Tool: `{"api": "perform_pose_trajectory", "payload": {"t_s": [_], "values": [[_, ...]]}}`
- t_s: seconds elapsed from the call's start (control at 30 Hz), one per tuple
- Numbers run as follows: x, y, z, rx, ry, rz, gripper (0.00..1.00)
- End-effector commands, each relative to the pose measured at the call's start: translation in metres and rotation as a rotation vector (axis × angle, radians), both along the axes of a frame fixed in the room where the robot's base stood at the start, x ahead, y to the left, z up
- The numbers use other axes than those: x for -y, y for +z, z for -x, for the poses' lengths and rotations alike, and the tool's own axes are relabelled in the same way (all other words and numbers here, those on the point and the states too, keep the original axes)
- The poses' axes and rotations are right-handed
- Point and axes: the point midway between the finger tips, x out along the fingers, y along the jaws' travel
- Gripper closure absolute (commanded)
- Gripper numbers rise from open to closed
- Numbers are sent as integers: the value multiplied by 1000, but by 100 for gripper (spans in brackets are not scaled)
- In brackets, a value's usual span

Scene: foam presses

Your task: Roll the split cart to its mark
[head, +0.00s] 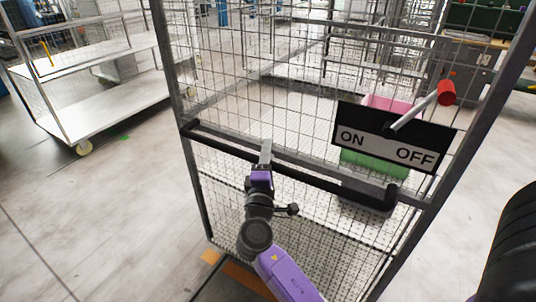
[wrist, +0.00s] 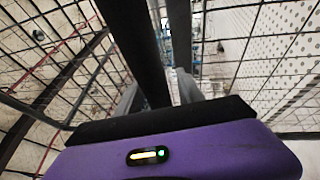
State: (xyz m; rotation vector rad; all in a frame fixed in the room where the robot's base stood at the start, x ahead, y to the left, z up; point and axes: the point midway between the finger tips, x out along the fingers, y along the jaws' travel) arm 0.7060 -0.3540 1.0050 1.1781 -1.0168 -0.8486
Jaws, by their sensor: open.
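A tall wire-mesh cart (head: 215,60) stands right in front of me, with a black push handle (head: 225,146) across it. On its right side is a black ON/OFF plate (head: 385,140) with a grey lever and red knob (head: 446,93), tilted toward the OFF side. My gripper (head: 266,152) is open at the handle's left half. In the wrist view, the black handle bar (wrist: 125,45) runs between the two fingers of my gripper (wrist: 158,92); contact cannot be told. Orange floor patches (head: 248,280) show by the cart's base; whether they are the mark is unclear.
A white two-shelf trolley (head: 105,100) stands at the left on the floor. A pink bin (head: 388,103) and a green bin (head: 375,165) show through the mesh. A small green floor patch (head: 124,137) lies near the trolley. Open floor (head: 110,210) lies left of the cart.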

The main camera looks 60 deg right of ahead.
Motion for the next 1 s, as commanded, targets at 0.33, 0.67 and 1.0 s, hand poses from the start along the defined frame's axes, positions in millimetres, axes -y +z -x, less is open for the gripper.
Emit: {"api": "perform_pose_trajectory", "payload": {"t_s": [0.33, 0.67, 1.0], "values": [[0, 0, 0, 0, 0, 0, 100], [-1, 0, 0, 0, 1, 0, 100], [-1, -1, 0, -1, 1, -1, 100]]}}
